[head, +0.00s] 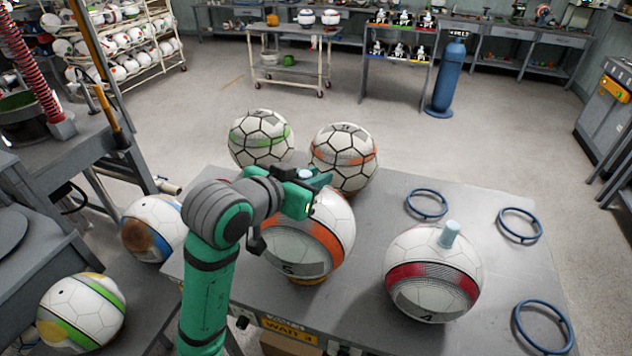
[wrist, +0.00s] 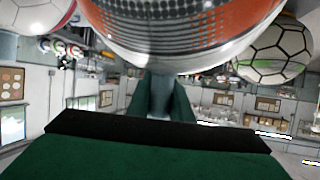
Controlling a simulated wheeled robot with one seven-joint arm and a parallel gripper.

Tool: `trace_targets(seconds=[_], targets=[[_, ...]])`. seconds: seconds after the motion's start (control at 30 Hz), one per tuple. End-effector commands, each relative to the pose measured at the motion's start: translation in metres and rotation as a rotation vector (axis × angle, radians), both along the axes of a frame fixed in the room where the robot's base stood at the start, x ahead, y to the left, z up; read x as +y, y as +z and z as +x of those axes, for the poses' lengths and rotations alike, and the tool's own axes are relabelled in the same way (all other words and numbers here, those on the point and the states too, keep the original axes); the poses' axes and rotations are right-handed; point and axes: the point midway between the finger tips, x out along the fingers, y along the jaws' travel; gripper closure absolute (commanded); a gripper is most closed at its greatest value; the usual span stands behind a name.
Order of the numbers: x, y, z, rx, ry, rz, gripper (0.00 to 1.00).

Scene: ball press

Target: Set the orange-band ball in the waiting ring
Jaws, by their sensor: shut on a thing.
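The orange-band ball (head: 325,235), white with a "5" on its lower side, is at the middle of the grey table (head: 375,310), partly behind my arm. My gripper (head: 305,180) is at its top, shut on its short blue-grey peg. In the wrist view, the peg (wrist: 162,95) is between my green fingers, and the ball (wrist: 185,30) fills the top. I cannot tell whether the ball touches the table. Several blue rings lie empty on the right: a back one (head: 426,204), a far-right one (head: 520,225) and a front one (head: 543,327). Which is the waiting ring is unclear.
A red-band ball (head: 432,275) with a pale blue peg stands between the held ball and the rings. A green-band ball (head: 260,139) and another orange-marked ball (head: 343,157) stand behind. More balls lie left, including a blue-marked one (head: 153,228).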

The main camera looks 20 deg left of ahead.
Motion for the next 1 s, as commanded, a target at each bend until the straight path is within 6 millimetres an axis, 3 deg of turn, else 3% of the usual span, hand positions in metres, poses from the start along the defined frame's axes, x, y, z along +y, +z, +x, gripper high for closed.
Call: trace_targets(seconds=[0.13, 0.63, 0.67, 0.73, 1.0], targets=[[0.0, -0.018, 0.0, -0.001, 0.0, -0.001, 1.0], [0.004, -0.025, -0.001, -0.002, 0.007, -0.002, 1.0], [0.004, -0.026, -0.001, 0.0, 0.007, -0.001, 0.78], [0.004, -0.026, -0.001, 0.0, 0.008, -0.001, 0.62], [0.004, -0.026, -0.001, 0.0, 0.007, 0.0, 0.62]])
